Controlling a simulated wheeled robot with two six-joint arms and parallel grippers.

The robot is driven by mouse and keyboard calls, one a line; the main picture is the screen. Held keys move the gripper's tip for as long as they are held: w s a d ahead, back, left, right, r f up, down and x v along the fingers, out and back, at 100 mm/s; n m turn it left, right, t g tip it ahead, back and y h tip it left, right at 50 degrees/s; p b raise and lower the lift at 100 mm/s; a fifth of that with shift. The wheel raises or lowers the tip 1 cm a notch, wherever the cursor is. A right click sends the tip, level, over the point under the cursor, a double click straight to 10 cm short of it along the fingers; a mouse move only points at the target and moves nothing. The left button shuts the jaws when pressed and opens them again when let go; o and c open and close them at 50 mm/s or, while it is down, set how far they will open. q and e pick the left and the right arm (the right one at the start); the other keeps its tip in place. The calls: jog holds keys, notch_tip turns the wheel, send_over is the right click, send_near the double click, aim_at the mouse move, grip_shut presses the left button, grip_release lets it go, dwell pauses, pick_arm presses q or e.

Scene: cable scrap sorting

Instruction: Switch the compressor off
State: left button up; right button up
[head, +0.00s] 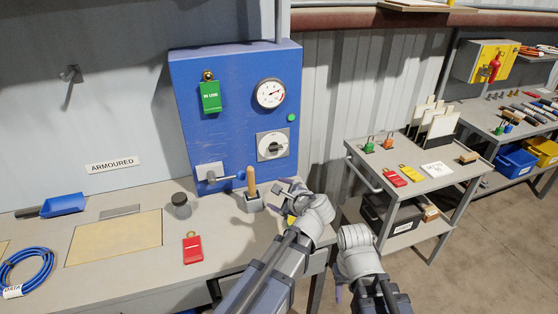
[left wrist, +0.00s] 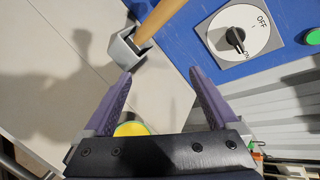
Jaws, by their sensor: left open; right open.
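The blue compressor panel (head: 235,125) stands at the back of the bench. It carries a rotary switch (head: 272,145), a round gauge (head: 270,93), a green tag (head: 210,97) and a lever valve (head: 213,176). In the left wrist view the black switch knob (left wrist: 235,37) sits on a white plate, its end toward the lower label, which looks like ON, away from OFF. My left gripper (left wrist: 161,73) is open and empty, below and apart from the switch, beside the wooden handle (head: 251,180). My right gripper (head: 339,292) is low at the bench's right; its fingers are mostly hidden.
The wooden handle stands in a grey holder (head: 253,203) close to my left gripper. A yellow round thing (left wrist: 131,128) lies under it. A red tag (head: 193,248) and a dark-topped jar (head: 181,206) are on the bench. A grey cart (head: 400,187) stands to the right.

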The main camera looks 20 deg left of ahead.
aim_at(277, 149)
pick_arm(q)
jog(key=shift+w+a+r+m+t+y+b, duration=0.2)
jog(key=shift+w+a+r+m+t+b, duration=0.7)
jog(key=shift+w+m, duration=1.4)
jog(key=shift+w+a+r+m+t+y+b, duration=0.2)
jog(key=shift+w+a+r+m+t+b, duration=0.4)
jog(key=shift+w+m+t, duration=1.5)
jog(key=shift+w+a+r+m+t+y+b, duration=0.15)
jog(key=shift+w+a+r+m+b, duration=0.6)
jog(key=shift+w+m, duration=1.7)
jog(key=shift+w+d+r+n, duration=0.15)
jog(key=shift+w+n, duration=0.55)
jog(key=shift+n, duration=0.05)
jog(key=c, duration=1.4)
